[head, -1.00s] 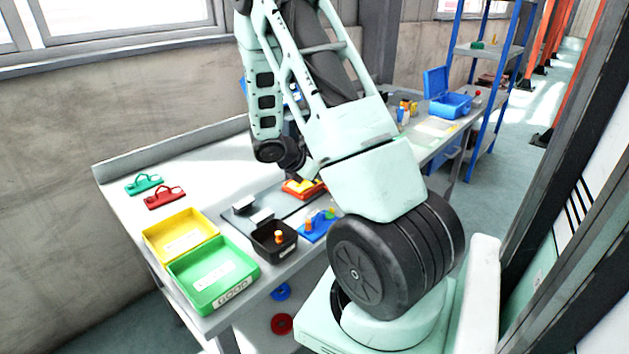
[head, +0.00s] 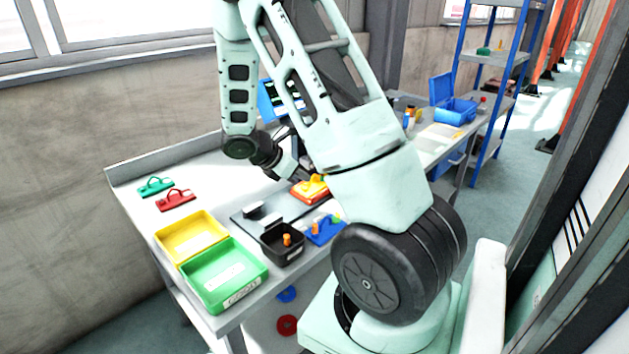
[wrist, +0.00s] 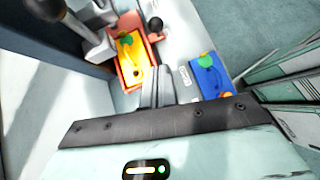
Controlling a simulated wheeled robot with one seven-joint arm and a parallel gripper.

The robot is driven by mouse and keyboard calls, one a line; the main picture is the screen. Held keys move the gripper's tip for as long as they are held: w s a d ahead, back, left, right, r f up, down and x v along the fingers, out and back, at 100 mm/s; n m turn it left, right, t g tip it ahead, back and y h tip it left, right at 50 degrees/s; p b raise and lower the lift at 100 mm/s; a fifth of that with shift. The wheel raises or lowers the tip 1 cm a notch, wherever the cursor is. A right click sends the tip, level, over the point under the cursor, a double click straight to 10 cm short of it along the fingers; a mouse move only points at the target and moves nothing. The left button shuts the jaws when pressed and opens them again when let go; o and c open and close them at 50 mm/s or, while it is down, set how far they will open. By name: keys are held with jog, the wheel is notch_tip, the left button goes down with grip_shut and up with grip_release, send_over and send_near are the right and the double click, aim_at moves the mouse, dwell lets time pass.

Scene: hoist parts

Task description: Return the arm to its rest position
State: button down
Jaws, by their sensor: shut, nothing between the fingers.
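My arm stands over the workbench (head: 140,190) in the head view, its forearm bent down on the far side of the upper arm. My gripper (wrist: 163,86) is shut and empty in the wrist view, its two fingers together. In the head view its tip is partly hidden by my arm, close to the red fixture. The red fixture (head: 300,194) holds a yellow part with a green knob (wrist: 126,40). The blue fixture (head: 322,232) with orange and green pieces lies nearer the bench's front edge; it also shows right of the fingers in the wrist view (wrist: 208,78).
A black bin (head: 284,257) with an orange piece, a yellow bin (head: 165,234) and a green bin (head: 240,297) line the front left. Green (head: 156,187) and red (head: 176,201) parts lie behind. A blue box (head: 462,105) and blue shelving (head: 500,60) stand farther right.

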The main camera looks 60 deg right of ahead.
jog(key=shift+v, duration=1.75)
